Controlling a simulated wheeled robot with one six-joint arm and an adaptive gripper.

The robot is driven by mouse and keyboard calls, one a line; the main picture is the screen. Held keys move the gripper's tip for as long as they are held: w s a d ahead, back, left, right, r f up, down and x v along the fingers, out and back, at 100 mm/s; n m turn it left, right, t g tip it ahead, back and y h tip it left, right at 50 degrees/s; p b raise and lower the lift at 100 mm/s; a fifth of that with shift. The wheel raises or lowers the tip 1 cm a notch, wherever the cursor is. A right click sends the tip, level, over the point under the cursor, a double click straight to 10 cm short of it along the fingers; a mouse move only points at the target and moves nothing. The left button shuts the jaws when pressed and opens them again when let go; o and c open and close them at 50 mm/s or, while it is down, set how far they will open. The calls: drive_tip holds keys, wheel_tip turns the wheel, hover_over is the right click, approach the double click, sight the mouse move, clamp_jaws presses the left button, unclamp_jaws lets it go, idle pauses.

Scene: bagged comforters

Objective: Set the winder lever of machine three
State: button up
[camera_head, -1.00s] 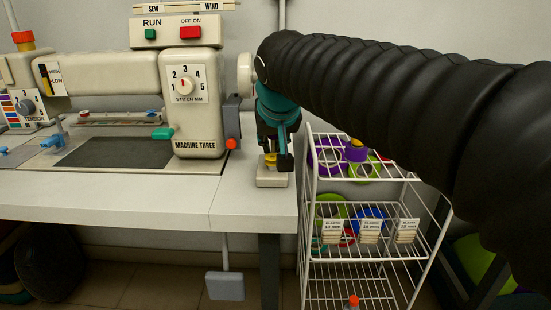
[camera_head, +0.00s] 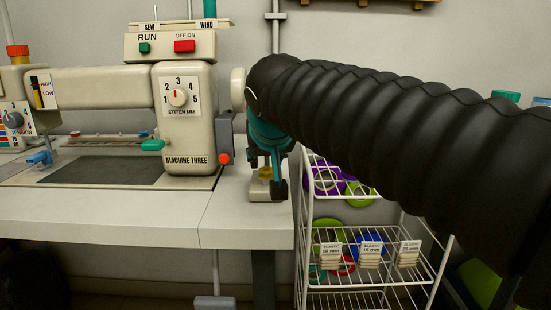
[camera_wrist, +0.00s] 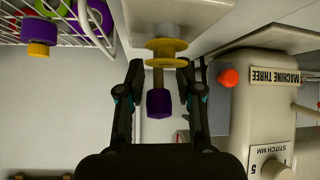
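Machine three (camera_head: 185,120) is a cream sewing machine on a white table. On its top is a strip (camera_head: 180,25) marked SEW and WIND, with an upright teal post (camera_head: 209,9) at the WIND end. A small winder stand (camera_head: 268,193) sits at the table's right end, carrying a yellow spool (camera_wrist: 165,44) on a brass shaft with a purple end (camera_wrist: 158,103). My gripper (camera_wrist: 164,66) is open, pointing down over the stand, with its fingers on both sides of the shaft and a gap visible. It also shows in the head view (camera_head: 268,185).
A grey side part with an orange knob (camera_head: 224,158) is just left of my gripper. A white wire rack (camera_head: 375,262) with spools and elastic packs stands right of the table, below my arm. The table front (camera_head: 100,220) is clear.

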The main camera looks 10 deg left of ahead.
drive_tip(key=v, duration=1.2)
drive_tip(key=shift+w, duration=0.1)
drive_tip(key=d+f+m+h+p, duration=0.1)
drive_tip(key=d+f+p, duration=0.25)
drive_tip(key=d, duration=0.55)
drive_tip(key=s+d+f+m+g+h+p, duration=0.1)
drive_tip(key=s+d+f+m+p, duration=0.1)
drive_tip(key=s+d+f, duration=0.3)
drive_tip(key=s+d+f+m+g+h+p, duration=0.1)
drive_tip(key=s+d+f, duration=0.5)
drive_tip(key=d+f, duration=0.7)
drive_tip(key=d+m+g+p, duration=0.1)
drive_tip(key=p, duration=0.1)
drive_tip(key=shift+s+f+p, duration=0.25)
drive_tip(key=shift+s+p, duration=0.05)
drive_tip(key=shift+a, duration=0.15)
